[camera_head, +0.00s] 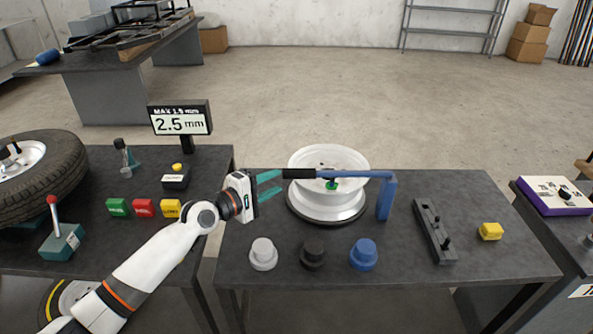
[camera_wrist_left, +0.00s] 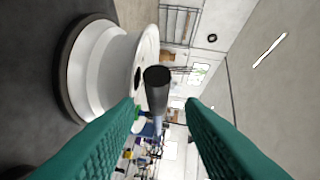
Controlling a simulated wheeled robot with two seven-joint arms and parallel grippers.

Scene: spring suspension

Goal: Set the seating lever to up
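A blue lever (camera_head: 354,173) with a black grip (camera_head: 299,174) lies about level over a white wheel rim (camera_head: 328,202). It joins a blue post (camera_head: 386,198) at its right end; I take it for the seating lever. My left gripper (camera_head: 270,185) is open, its teal fingers pointing right at the free end of the black grip. In the left wrist view the grip's end (camera_wrist_left: 157,76) shows between the two spread fingers (camera_wrist_left: 163,104), with gaps on both sides. Nothing is held. A green piece (camera_head: 331,186) sits under the lever. My right gripper is not in view.
White, black and blue knobs (camera_head: 313,254) stand at the table's front. A dark bar with pegs (camera_head: 434,231) and a yellow block (camera_head: 490,231) lie to the right. A "2.5 mm" display (camera_head: 181,122), a tyre (camera_head: 40,178) and a red-knobbed lever box (camera_head: 62,240) are on the left table.

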